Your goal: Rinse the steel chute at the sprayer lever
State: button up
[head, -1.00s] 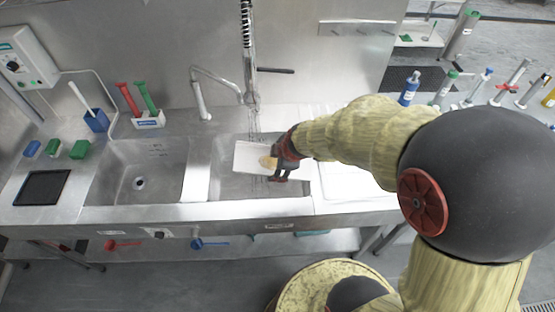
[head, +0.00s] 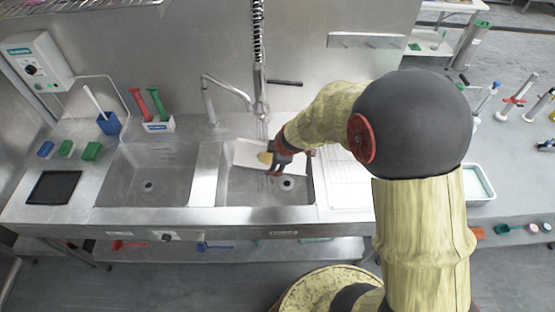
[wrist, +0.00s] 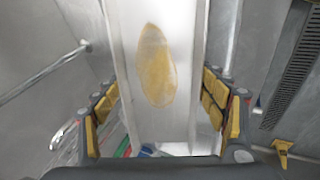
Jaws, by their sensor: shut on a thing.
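My gripper (head: 279,158) is shut on the steel chute (head: 247,153), a pale open channel, and holds it over the right sink basin. A tan stain (head: 265,157) lies on the chute's inner face near the gripper. In the wrist view the chute (wrist: 124,50) runs between my two yellow-padded fingers (wrist: 162,108), and the stain (wrist: 157,66) is a large brownish oval. The sprayer head (head: 261,107) hangs above the basin with thin water streaks below it, falling at the chute. The dark sprayer lever (head: 285,83) sticks out to the right.
The right basin (head: 306,190) has a drain, and the left basin (head: 140,187) is empty. A curved faucet (head: 208,100) stands behind them. Red and green brushes (head: 146,103) stand in a white holder. A ribbed drainboard (head: 343,185) lies right of the basin.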

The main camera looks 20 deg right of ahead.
aim_at(266, 145)
jog(key=shift+w+a+f+p, duration=0.15)
jog(key=shift+w+p, duration=0.2)
jog(key=shift+w, duration=0.4)
jog(key=shift+w+a+f+p, duration=0.1)
jog(key=shift+w+p, duration=0.2)
jog(key=shift+w, duration=0.45)
jog(key=shift+w+a+f, duration=0.1)
jog(key=shift+w+f, duration=0.1)
jog(key=shift+w, duration=0.75)
jog(key=shift+w+a+f, duration=0.1)
jog(key=shift+w+f, duration=0.1)
jog(key=shift+w, duration=0.75)
jog(key=shift+w+d+b, duration=0.1)
jog(key=shift+d+b, duration=0.5)
jog(key=shift+b, duration=0.25)
jog(key=shift+a, duration=0.15)
jog(key=shift+a, duration=0.45)
jog(key=shift+d+b, duration=0.6)
jog(key=shift+b, duration=0.2)
jog(key=shift+a, duration=0.15)
jog(key=shift+a, duration=0.45)
